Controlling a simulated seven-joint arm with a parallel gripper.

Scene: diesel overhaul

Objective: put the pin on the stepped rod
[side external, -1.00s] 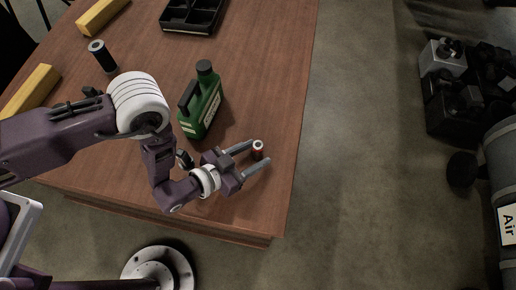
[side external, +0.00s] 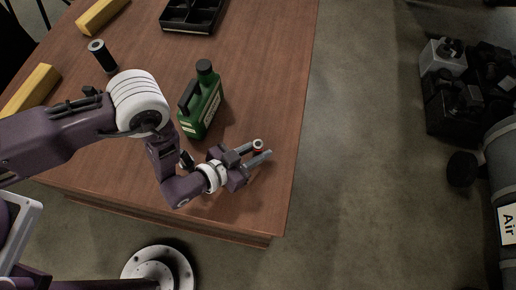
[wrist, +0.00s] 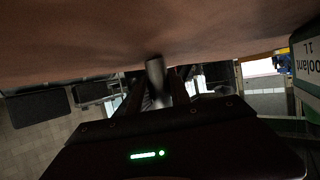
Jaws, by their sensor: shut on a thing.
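A small upright cylinder with a pale ring-shaped top, which I take for the pin (side external: 258,145), stands near the table's right edge. My gripper (side external: 264,150) is shut on it, one finger on each side. In the wrist view the pin (wrist: 156,78) shows as a grey metal cylinder between the fingers. A larger dark cylinder with a pale ring top (side external: 102,56) stands at the upper left of the table. I cannot tell whether it is the stepped rod; no other clear rod shows.
A green coolant bottle (side external: 201,101) stands just behind my gripper, left of the pin. A black divided tray (side external: 190,27) and yellow bars (side external: 100,15) (side external: 31,91) lie farther back and left. The table's right edge is close to the pin.

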